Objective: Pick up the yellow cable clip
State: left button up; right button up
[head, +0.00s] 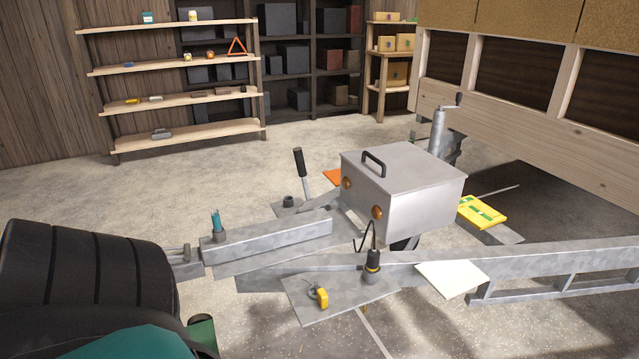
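A small yellow clip-like object (321,297), which looks like the yellow cable clip, sits on a flat grey metal plate (345,303) on the near side of the trailer frame. A thin dark loop shows beside its upper left. A black plug-like cylinder (372,268) stands on the same plate, to the right of the clip and apart from it, with a dark cable curving up from it. Neither of my grippers is in view.
A grey metal box (402,190) with a black handle stands on the trailer frame (268,240) behind the plate. A large black ribbed object (85,285) fills the lower left. A white sheet (452,279) lies right of the plate. Shelves (185,131) stand along the back wall, with open floor before them.

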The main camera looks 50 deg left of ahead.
aim_at(322, 298)
jog(key=i+u, duration=0.3)
jog(key=i, duration=0.85)
jog(key=z, duration=8.7)
jog(key=i+l, duration=0.05)
